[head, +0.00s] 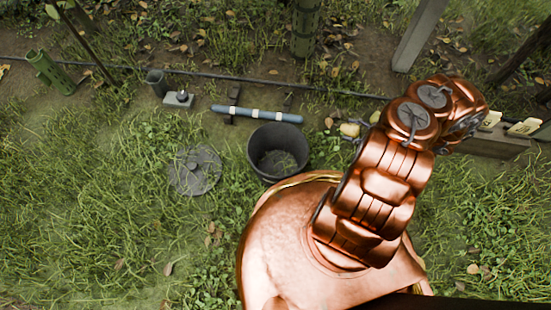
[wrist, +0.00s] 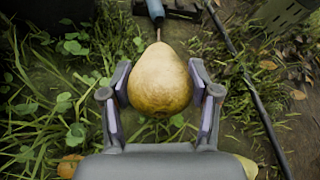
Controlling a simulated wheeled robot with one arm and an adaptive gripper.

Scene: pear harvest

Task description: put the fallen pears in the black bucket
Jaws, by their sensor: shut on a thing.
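A yellow-brown pear (wrist: 160,80) with its stem pointing up the picture sits between the two fingers of my gripper (wrist: 160,92) in the wrist view. The fingers press on it from both sides. In the head view the held pear (head: 350,130) shows at the end of my arm, right of the bucket. The black bucket (head: 280,136) stands upright and open on the grass. Its bottom looks dull greenish, and I see no clear pear in it. Another yellow pear (head: 375,117) shows partly behind my arm. A pale yellow thing (wrist: 246,166) peeks out below the gripper in the wrist view.
A blue-grey tube (head: 257,114) lies behind the bucket. A round grey lid (head: 195,170) lies to its left. A dark hose (head: 150,68) runs across the back. A green post (head: 305,28) and a grey post (head: 418,35) stand farther off. Grass at left is free.

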